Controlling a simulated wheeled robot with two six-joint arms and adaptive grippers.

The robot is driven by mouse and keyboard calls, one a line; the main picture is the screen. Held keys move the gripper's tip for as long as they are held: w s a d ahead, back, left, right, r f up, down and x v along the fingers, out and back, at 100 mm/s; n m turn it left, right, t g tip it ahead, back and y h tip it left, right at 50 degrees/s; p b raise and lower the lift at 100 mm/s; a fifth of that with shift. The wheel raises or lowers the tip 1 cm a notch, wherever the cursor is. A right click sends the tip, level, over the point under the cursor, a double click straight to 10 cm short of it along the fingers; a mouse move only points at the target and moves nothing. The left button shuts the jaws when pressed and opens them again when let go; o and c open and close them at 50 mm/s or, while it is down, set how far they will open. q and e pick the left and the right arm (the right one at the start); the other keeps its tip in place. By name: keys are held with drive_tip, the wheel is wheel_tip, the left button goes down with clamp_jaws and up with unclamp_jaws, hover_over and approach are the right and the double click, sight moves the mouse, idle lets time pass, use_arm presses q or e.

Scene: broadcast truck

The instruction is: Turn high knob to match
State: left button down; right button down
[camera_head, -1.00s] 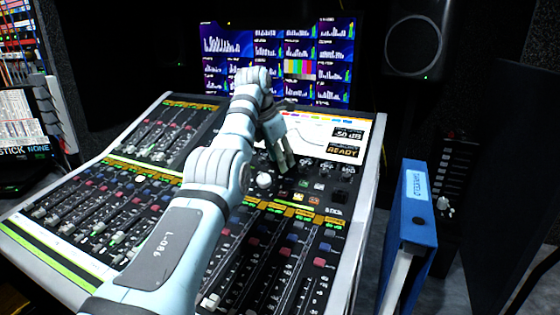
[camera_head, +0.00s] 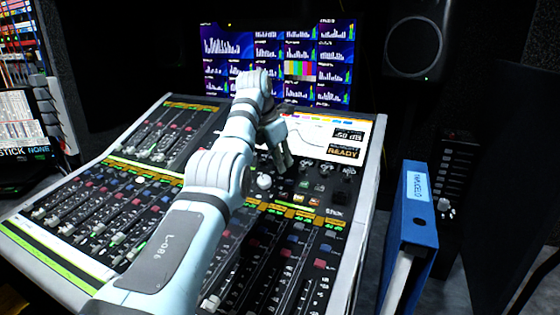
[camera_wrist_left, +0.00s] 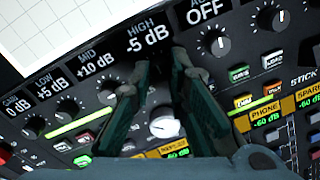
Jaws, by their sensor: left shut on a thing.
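The mixing console (camera_head: 70,257) fills the middle of the head view. My left gripper (camera_head: 284,163) is down at its knob row below the console's screen. In the left wrist view my left gripper's fingers (camera_wrist_left: 161,68) are shut at the knob under the label HIGH (camera_wrist_left: 140,28), which reads -5 dB. The high knob itself is mostly hidden by the fingers. The console's screen (camera_head: 318,132) shows a curve, a reading that looks like -5.0 dB, and READY. My right gripper is not in view.
The gain, low and mid knobs (camera_wrist_left: 67,108) stand left of the fingers. A larger white knob (camera_wrist_left: 163,122) lies just below, and a knob marked OFF (camera_wrist_left: 215,42) to the right. A blue binder (camera_head: 412,225) stands right of the console.

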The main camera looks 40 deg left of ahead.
use_arm(q)
drive_tip(key=shift+f+n+b, duration=0.1)
drive_tip(key=shift+n+b, duration=0.3)
drive_tip(key=shift+n, duration=0.4)
drive_tip(key=n+b, duration=0.1)
drive_tip(key=n, duration=0.1)
drive_tip(key=shift+n, duration=0.3)
drive_tip(key=shift+n+t+b, duration=0.3)
drive_tip(key=shift+n+b, duration=0.2)
drive_tip(key=shift+b, duration=0.05)
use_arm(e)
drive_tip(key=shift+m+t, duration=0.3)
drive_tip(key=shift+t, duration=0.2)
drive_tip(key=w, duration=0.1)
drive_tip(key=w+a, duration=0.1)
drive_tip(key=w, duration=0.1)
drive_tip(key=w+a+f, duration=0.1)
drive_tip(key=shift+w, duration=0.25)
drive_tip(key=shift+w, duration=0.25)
use_arm(q)
drive_tip(key=c, duration=1.5)
unclamp_jaws()
